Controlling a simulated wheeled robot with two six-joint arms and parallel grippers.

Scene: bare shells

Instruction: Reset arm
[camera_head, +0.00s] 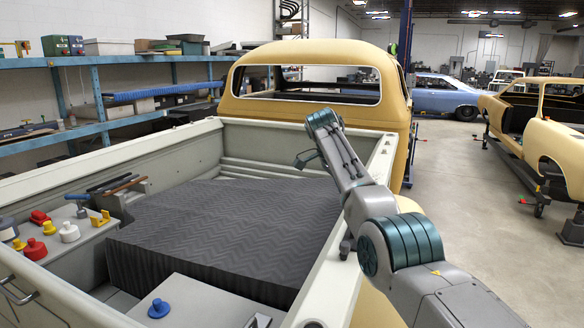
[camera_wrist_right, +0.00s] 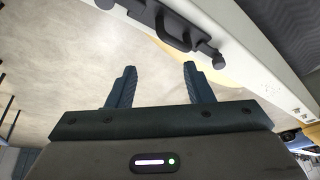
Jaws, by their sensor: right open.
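My right arm comes in from the lower right of the head view and reaches over the truck bed's right side wall. Its right gripper (camera_head: 306,158) shows only small and partly there, over the bed near the cab. In the right wrist view the two dark ridged fingers of the right gripper (camera_wrist_right: 158,75) stand wide apart with nothing between them. My left arm and left gripper are not in view.
A grey zigzag-patterned block (camera_head: 220,225) fills much of the cream truck bed. A side ledge (camera_head: 85,245) holds red, yellow and white knobbed pieces. A blue knobbed piece (camera_head: 158,308) sits on a grey box (camera_head: 200,305). A black handle-like part (camera_wrist_right: 180,35) lies beyond the fingers.

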